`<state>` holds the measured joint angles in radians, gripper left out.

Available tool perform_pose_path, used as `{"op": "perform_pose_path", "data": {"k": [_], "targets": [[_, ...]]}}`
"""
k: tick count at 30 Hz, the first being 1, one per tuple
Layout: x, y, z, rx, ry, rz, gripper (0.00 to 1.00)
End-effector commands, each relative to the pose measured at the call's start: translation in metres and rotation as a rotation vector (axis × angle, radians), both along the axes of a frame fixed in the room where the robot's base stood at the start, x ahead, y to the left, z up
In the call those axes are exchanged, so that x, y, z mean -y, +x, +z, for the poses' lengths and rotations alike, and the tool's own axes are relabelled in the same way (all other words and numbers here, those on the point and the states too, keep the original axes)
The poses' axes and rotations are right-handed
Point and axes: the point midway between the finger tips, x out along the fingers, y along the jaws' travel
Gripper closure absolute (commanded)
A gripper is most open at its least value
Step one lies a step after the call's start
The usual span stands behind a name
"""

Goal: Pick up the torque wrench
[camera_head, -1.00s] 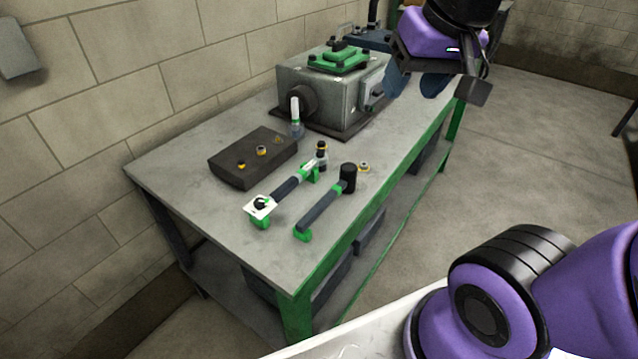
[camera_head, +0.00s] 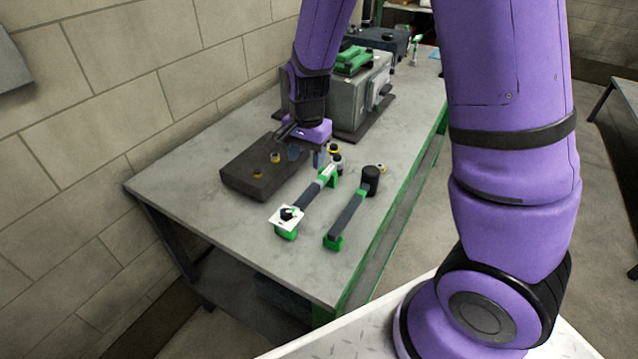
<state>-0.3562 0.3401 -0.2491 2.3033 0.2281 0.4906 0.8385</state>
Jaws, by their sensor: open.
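The torque wrench (camera_head: 307,200) appears to be the long tool with a dark grip, a pale shaft and a white plate at its near end. It rests on green supports on the grey workbench (camera_head: 240,228). My gripper (camera_head: 306,157) points down over the bench with its dark fingers apart and nothing visible between them. It is beyond the wrench's far end and slightly left of it, near the far right corner of the dark block. I cannot tell its exact height. The far end of the wrench stays visible.
A black-headed mallet (camera_head: 349,212) lies right of the wrench on a green support. Small fittings (camera_head: 336,160) stand near the wrench's far end. A grey machine housing (camera_head: 352,100) stands behind. The front left bench is clear.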

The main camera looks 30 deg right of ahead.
Motion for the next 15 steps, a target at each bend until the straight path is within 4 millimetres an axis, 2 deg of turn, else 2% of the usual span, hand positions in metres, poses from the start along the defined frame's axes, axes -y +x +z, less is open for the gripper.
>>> {"op": "perform_pose_path", "data": {"k": [3,8,15], "targets": [[-0.002,0.004,-0.020,-0.019,-0.018,-0.041,0.47],[-0.002,0.006,-0.035,-0.029,-0.028,-0.066,0.47],[-0.002,0.006,-0.069,-0.029,-0.028,-0.067,0.47]]}}
